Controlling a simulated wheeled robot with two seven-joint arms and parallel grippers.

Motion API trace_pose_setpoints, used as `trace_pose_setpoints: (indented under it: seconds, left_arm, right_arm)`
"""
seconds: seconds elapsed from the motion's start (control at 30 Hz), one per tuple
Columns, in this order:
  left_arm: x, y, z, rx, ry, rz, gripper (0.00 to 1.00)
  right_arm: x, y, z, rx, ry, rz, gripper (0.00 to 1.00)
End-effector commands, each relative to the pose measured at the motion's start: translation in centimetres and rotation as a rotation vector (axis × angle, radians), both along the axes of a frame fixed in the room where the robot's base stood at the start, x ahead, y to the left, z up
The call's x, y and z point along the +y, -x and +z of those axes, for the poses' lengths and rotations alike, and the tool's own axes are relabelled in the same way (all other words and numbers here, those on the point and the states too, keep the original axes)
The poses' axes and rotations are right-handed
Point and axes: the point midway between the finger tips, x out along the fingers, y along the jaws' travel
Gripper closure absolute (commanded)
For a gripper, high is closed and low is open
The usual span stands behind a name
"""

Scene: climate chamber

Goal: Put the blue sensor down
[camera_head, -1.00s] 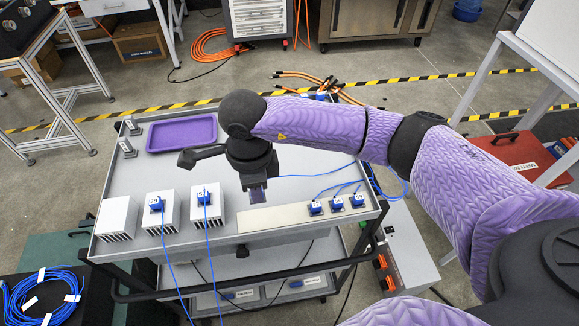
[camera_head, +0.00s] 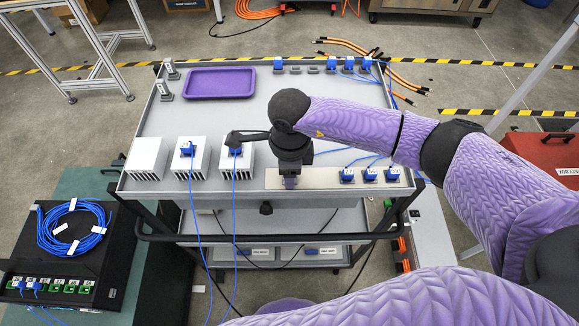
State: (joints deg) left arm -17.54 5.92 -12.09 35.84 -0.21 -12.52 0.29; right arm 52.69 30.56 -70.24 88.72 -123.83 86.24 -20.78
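My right gripper (camera_head: 290,184) points down over the left part of a pale strip (camera_head: 318,181) at the front edge of the grey cart. Its fingertips are small and dark here, and I cannot tell whether they hold anything. Three blue sensors (camera_head: 347,175) (camera_head: 370,174) (camera_head: 392,173) sit at the strip's right end. Two more blue sensors with cables sit on white finned blocks: one on the middle block (camera_head: 187,149), one on the right block (camera_head: 235,150), partly behind my wrist's dark side part. My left gripper is not in view.
A purple tray (camera_head: 220,95) lies at the back left of the cart top (camera_head: 180,119). Several blue connectors (camera_head: 348,63) line the back edge. A black box (camera_head: 120,270) with coiled blue cable (camera_head: 72,228) stands at left.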

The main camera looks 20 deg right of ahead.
Motion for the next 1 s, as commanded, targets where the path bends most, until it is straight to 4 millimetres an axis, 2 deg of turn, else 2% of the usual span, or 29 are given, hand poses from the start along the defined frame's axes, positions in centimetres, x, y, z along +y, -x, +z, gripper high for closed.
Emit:
trace_pose_setpoints:
  seconds: [0.17, 0.27, 0.37, 0.5, 0.7, 0.8, 1.0]
  left_arm:
    - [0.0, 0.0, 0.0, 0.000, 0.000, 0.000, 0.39]
    - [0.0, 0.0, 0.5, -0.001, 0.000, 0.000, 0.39]
    - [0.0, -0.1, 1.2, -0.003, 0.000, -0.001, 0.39]
    - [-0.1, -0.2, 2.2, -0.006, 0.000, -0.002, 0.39]
    - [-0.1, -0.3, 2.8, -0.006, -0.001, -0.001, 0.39]
    - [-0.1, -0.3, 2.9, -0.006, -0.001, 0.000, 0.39]
    - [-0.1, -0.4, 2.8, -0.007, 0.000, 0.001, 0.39]
  right_arm:
    - [0.0, 0.0, 0.0, 0.000, 0.000, 0.000, 0.43]
    - [0.0, 0.0, 0.8, -0.001, -0.001, 0.000, 0.43]
    - [0.0, -0.1, 3.1, -0.005, -0.001, 0.002, 0.43]
    - [0.0, -0.1, 7.3, -0.006, 0.000, 0.001, 0.43]
    - [0.0, -0.1, 11.4, -0.003, 0.000, 0.000, 0.43]
    - [0.0, 0.0, 12.2, -0.002, 0.000, 0.000, 0.43]
    - [0.0, 0.0, 12.4, 0.000, 0.000, 0.000, 0.43]
